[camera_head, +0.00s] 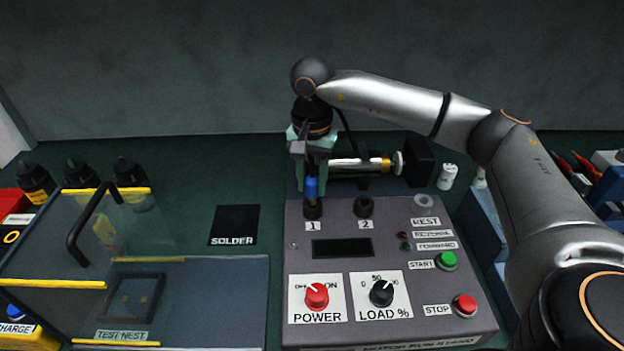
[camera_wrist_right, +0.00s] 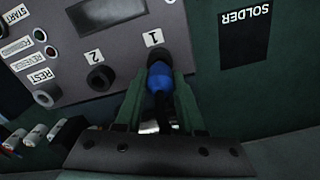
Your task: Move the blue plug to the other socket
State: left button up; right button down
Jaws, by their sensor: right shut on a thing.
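The blue plug (camera_head: 311,188) stands upright at socket 1 (camera_head: 313,211) on the grey control box. In the right wrist view the blue plug (camera_wrist_right: 159,77) sits between the fingers, its front end at socket 1 (camera_wrist_right: 157,55). My right gripper (camera_head: 312,172) reaches down from above and is shut on the plug; its green fingers (camera_wrist_right: 158,90) show on both sides of it. Socket 2 (camera_head: 364,206) is empty, to the right of socket 1; it also shows in the right wrist view (camera_wrist_right: 100,78). Whether the plug is fully seated cannot be told. My left gripper is not in view.
The control box (camera_head: 436,288) has knobs, a green start button (camera_head: 446,260) and a red stop button (camera_head: 465,305). A metal cylinder (camera_head: 350,166) lies behind the sockets. A clear-lidded test nest (camera_head: 190,290) stands at left. A black solder mat (camera_head: 234,225) lies between.

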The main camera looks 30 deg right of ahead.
aim_at(312, 176)
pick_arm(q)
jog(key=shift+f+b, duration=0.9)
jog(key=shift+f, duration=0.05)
pick_arm(e)
jog(key=shift+f, duration=1.45)
jog(key=shift+c, duration=2.2)
grip_release()
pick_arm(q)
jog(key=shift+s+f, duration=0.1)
pick_arm(e)
notch_tip(312, 176, up, 2)
jog(key=shift+w+r, duration=0.1)
jog(key=shift+r, duration=0.05)
notch_tip(312, 176, up, 10)
jog(key=shift+f, duration=0.2)
jog(key=shift+r+p, duration=0.3)
jog(key=shift+r, duration=0.05)
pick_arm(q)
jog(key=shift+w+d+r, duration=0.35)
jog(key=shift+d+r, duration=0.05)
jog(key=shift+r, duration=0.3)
